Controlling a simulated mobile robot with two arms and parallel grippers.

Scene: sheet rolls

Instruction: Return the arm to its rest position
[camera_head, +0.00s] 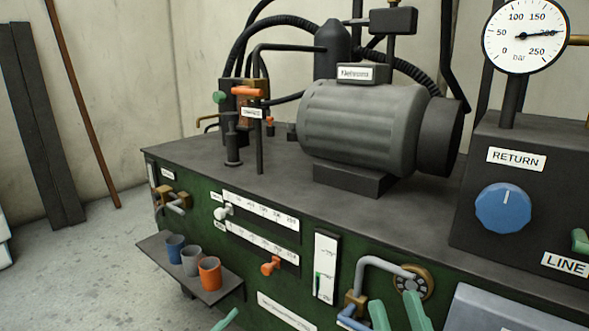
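My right gripper (394,301) shows at the bottom, right of centre, as two green fingers with a gap between them. It is open and nothing shows between the fingers. It is in front of the green machine cabinet (190,222), below a grey bent pipe (385,265); I cannot tell whether it touches anything. What looks like one green fingertip of my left gripper (226,320) shows at the bottom edge, below the cup shelf. The rest of it is out of frame, so its opening is hidden.
A shelf (217,294) juts out from the cabinet with a blue (175,247), a grey (191,261) and an orange cup (209,273). An orange slider knob (270,265), a blue dial (503,208) and a round flange (414,283) stick out.

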